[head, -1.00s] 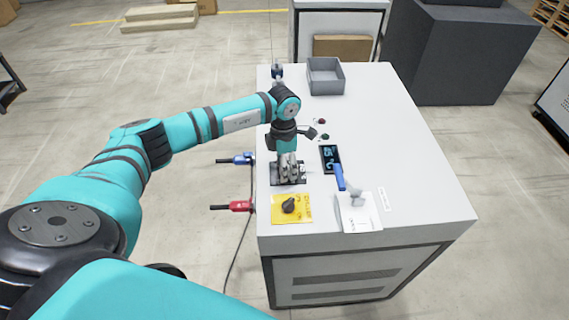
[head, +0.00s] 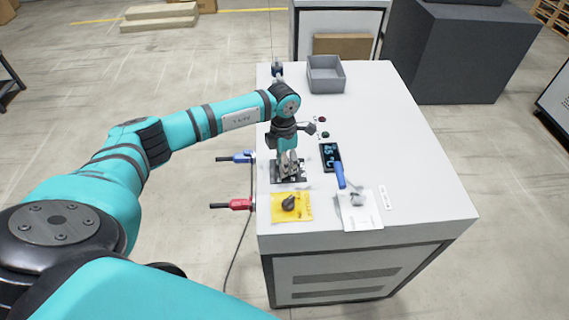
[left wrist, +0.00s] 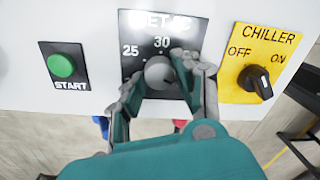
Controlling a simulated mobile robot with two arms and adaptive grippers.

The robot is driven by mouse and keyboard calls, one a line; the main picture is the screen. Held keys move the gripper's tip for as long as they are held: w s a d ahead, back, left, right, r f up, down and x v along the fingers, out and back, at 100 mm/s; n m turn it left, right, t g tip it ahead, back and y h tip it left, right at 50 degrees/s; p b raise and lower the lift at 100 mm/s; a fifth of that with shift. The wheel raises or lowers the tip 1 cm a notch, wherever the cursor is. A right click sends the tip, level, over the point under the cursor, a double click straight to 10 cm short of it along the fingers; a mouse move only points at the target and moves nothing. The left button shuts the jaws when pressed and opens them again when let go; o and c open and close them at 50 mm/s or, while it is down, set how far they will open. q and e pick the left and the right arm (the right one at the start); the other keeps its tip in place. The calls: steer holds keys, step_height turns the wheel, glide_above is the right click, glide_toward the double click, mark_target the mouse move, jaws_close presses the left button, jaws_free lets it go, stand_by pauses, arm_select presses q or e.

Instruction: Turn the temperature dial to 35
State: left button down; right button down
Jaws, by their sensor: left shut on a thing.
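The temperature dial (left wrist: 158,72) is a grey round knob on a dark plate (left wrist: 130,66) lettered 25 and 30; the plate's right part is hidden behind a finger. Which way the dial points I cannot tell. My left gripper (left wrist: 163,82) is shut on the dial, with fingers on both sides of it. In the head view the left gripper (head: 288,168) points down onto the dark plate (head: 278,178), and the dial is mostly hidden. The dark display (head: 331,157) with blue digits stands to its right; the digits are too blurred to read surely. My right gripper is out of view.
A yellow CHILLER plate with a black knob (head: 289,203) lies close in front of the dial. A green START button (left wrist: 62,66) is on the other side.

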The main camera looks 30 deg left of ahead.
arm_select(q)
steer(key=n+b, duration=0.1)
steer(key=n, duration=0.4)
steer(key=n+b, duration=0.1)
steer(key=n, duration=0.4)
steer(key=shift+r+t, duration=0.1)
steer(key=shift+t, duration=0.2)
steer(key=shift+n, duration=0.3)
steer(key=c, duration=1)
jaws_free()
steer(key=shift+o, duration=0.2)
steer(key=shift+d, duration=0.1)
step_height(320, 180, up, 12)
steer(key=shift+s+a, duration=0.15)
steer(key=shift+a, duration=0.15)
